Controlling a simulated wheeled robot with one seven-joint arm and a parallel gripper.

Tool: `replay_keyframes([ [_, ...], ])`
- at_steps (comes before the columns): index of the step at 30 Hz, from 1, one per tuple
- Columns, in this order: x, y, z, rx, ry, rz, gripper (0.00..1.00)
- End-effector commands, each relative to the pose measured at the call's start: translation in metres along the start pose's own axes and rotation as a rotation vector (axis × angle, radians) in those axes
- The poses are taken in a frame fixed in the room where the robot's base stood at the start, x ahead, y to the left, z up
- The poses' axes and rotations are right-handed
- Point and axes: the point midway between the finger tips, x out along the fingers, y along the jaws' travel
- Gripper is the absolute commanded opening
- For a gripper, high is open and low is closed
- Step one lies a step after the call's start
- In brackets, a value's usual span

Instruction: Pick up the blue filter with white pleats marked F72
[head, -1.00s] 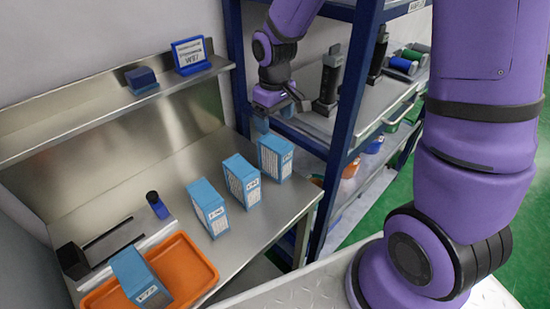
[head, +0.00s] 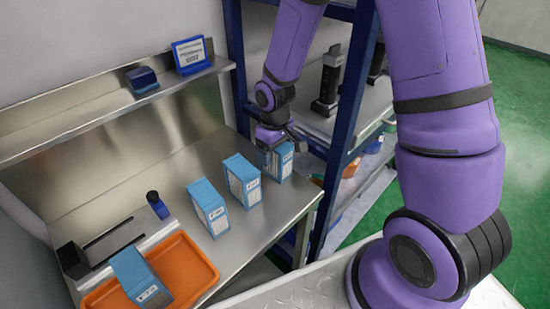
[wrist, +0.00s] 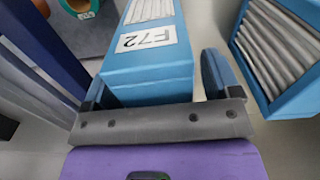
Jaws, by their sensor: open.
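The blue filter with white pleats marked F72 (wrist: 150,70) lies between the fingers of my gripper (wrist: 150,95) in the wrist view. Its F72 label faces the camera. In the head view this filter (head: 281,163) stands at the right end of a row on the steel bench, its top partly hidden by my gripper (head: 275,143). My gripper is open, with one finger on each side of the filter. The right finger shows a small gap from it; contact on the left side I cannot tell.
Two similar blue filters (head: 242,181) (head: 208,208) stand to the left on the bench (head: 180,160). Another lies tilted in the orange tray (head: 197,265). A neighbouring filter (wrist: 280,55) is close on the right in the wrist view. A blue rack post (head: 350,100) stands right of my gripper.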

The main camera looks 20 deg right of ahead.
Motion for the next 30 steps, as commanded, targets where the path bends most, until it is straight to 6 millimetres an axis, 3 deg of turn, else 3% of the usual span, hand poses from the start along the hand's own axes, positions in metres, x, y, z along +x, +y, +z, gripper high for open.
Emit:
replay_keyframes([
  [8, 0.003, 0.0, 0.0, 0.0, 0.0, 0.0, 0.83],
  [16, 0.003, 0.0, 0.0, 0.0, 0.0, 0.0, 0.26],
  [25, 0.001, 0.0, 0.0, 0.0, 0.001, 0.001, 0.26],
  [30, -0.016, 0.001, -0.001, 0.0, 0.004, 0.002, 0.26],
])
